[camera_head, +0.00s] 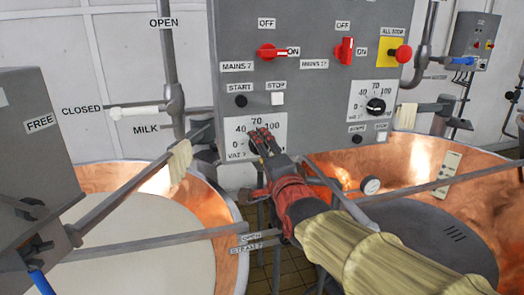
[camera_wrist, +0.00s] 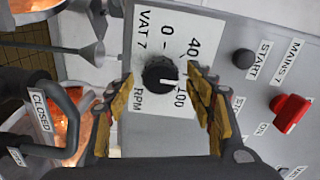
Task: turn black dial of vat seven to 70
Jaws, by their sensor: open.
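The vat seven dial plate (camera_head: 240,142) is on the grey control box in the head view, with 0, 40, 70 and 100 printed on it. My gripper (camera_head: 264,142) hides the dial there. In the wrist view the black dial (camera_wrist: 159,72) sits on its white plate (camera_wrist: 150,112), labelled VAT 7 and RPM. Its white pointer mark faces the 100 side of the scale. The 70 is hidden behind a finger. My gripper (camera_wrist: 160,78) is open, with one yellow-padded finger on each side of the dial. I cannot tell whether either finger touches it.
The Mains 7 red switch (camera_head: 272,52), start button (camera_head: 241,101) and stop button (camera_head: 278,99) are above the dial. A second dial (camera_head: 376,106) is to the right. Copper vats stand at left (camera_head: 228,225) and right (camera_head: 425,152). A grey bar (camera_head: 150,190) crosses the left vat.

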